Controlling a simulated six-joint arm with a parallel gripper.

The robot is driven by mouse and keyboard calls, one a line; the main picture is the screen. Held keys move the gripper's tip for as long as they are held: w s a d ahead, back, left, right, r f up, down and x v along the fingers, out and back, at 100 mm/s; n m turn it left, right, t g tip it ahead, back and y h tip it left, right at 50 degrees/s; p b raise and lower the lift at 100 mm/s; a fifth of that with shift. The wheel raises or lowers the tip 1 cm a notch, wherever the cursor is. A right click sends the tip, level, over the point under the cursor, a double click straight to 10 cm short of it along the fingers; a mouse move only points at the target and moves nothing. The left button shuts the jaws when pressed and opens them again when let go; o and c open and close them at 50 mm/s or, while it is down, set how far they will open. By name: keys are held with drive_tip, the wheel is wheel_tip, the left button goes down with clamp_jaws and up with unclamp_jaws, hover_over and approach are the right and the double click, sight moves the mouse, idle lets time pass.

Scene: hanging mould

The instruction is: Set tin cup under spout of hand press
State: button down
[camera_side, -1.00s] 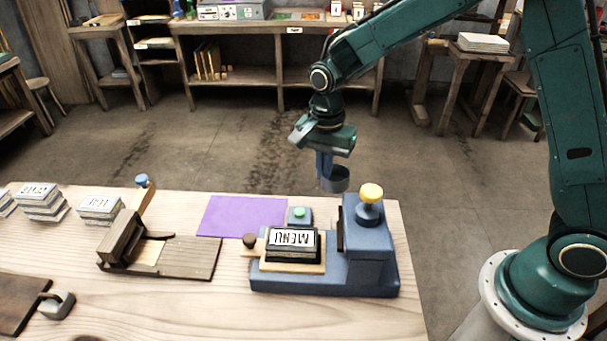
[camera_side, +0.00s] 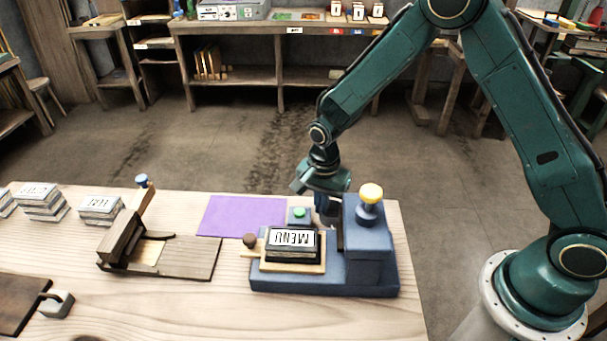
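The blue hand press (camera_side: 368,255) stands at the right end of the table, with a yellow knob on its column and a block lettered MENU on its bed. I cannot make out a spout from this side. My gripper (camera_side: 324,203) points down just behind the press, left of the column. The grey tin cup (camera_side: 333,215) is at its fingertips, low behind the press and partly hidden by it. The fingers appear shut on the cup's near side. I cannot tell whether the cup touches the table.
A small blue box with a green button (camera_side: 299,214) is close left of my gripper. A purple sheet (camera_side: 242,216) lies further left. A wooden hinged device (camera_side: 160,250) and stacks of lettered blocks (camera_side: 40,202) stand on the left.

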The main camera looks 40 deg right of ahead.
sight(321, 215)
drive_tip(key=shift+f, duration=1.8)
drive_tip(key=shift+f, duration=0.1)
drive_tip(key=c, duration=2.1)
unclamp_jaws()
drive_tip(key=shift+o, duration=0.7)
wheel_tip(321, 215, up, 11)
drive_tip(key=shift+r, duration=0.6)
